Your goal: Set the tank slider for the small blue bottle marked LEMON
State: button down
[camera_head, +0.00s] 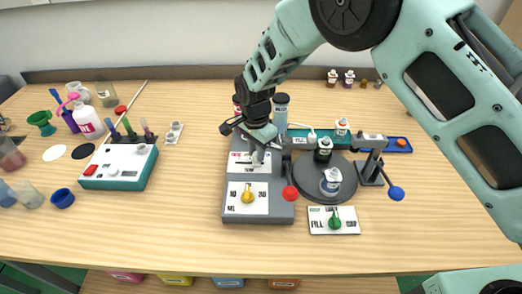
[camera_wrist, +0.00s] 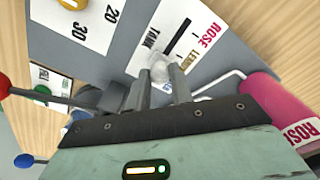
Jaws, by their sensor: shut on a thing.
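The tank slider's pale knob (camera_wrist: 160,72) sits between the fingers of my gripper (camera_wrist: 158,92), which is shut on it. The knob stands at the near end of the visible dark slot on the white tank panel (camera_wrist: 150,38), beside the partly hidden LEMON word; ROSE lies farther along. In the head view my gripper (camera_head: 258,140) reaches down over this panel (camera_head: 239,166), and the knob (camera_head: 258,157) shows below it. A small bottle with blue on it (camera_head: 331,183) stands on the grey turntable (camera_head: 350,190); its label is too small to read.
A yellow dial (camera_head: 247,196) sits in front of the slider. A red-balled lever (camera_head: 290,193) and a blue-balled lever (camera_head: 396,193) stand to the right. A green fill knob (camera_head: 335,222) is at front. A pink ROSE tank (camera_wrist: 285,108) is close beside my gripper.

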aim_at(250, 163)
jog(key=shift+a, duration=1.2)
jog(key=shift+d, duration=0.2)
jog(key=c, duration=1.2)
grip_release()
jog(key=shift+a, duration=0.1)
jog(key=shift+c, duration=0.2)
notch_tip(250, 163, up, 18)
jog(key=b, duration=0.3)
jog(key=shift+f+b, duration=0.25)
jog(key=shift+b, duration=0.05)
